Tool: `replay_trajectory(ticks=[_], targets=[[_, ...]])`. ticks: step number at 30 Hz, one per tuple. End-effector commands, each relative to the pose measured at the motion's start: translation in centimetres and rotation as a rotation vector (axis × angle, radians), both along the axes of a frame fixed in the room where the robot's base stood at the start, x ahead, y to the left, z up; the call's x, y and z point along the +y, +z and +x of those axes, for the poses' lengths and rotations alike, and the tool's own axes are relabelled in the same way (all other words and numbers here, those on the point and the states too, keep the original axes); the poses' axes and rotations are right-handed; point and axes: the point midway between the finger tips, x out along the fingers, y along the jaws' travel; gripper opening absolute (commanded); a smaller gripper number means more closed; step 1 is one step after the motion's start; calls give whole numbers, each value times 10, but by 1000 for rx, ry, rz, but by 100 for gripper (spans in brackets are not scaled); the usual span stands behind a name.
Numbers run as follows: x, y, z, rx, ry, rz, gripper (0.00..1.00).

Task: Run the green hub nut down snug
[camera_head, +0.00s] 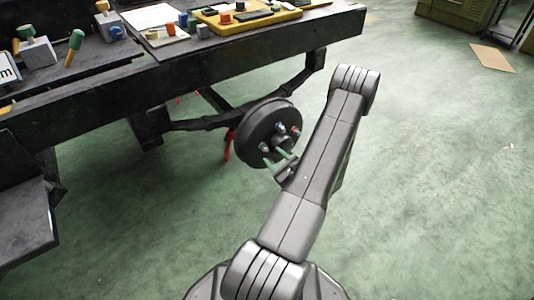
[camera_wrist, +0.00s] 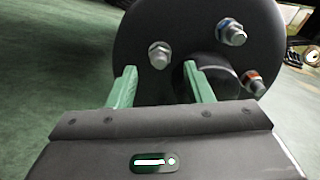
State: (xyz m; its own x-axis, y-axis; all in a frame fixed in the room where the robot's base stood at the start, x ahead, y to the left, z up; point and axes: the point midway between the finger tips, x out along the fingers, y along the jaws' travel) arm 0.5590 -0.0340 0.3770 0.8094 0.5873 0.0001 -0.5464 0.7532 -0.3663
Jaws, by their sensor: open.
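The dark round hub (camera_head: 262,118) is mounted on the axle under the bench frame and fills the upper part of the wrist view (camera_wrist: 185,22). A metal nut (camera_wrist: 159,54) sits on the hub's left side, just beyond and between my fingertips; its green marking is not clear. In the head view this nut (camera_head: 265,147) is at the hub's lower face. My gripper (camera_wrist: 160,70) is open, with two green fingers pointing at the hub; it also shows in the head view (camera_head: 273,157). The fingers appear apart from the nut. The lower hub face is hidden by my gripper.
A blue-marked nut (camera_wrist: 230,32) and a red-marked nut (camera_wrist: 255,83) sit on the hub to the right. The central hub boss (camera_wrist: 218,80) is close behind my right finger. The bench (camera_head: 200,65) overhangs behind, carrying a yellow tray (camera_head: 292,16).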

Motion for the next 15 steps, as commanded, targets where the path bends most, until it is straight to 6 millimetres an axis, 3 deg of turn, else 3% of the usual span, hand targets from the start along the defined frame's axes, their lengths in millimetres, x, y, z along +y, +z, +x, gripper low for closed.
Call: replay_trajectory(ticks=[6,15], targets=[[20,-1,28,-3,2,-2,46],[28,0,39,1,0,-1,46]])
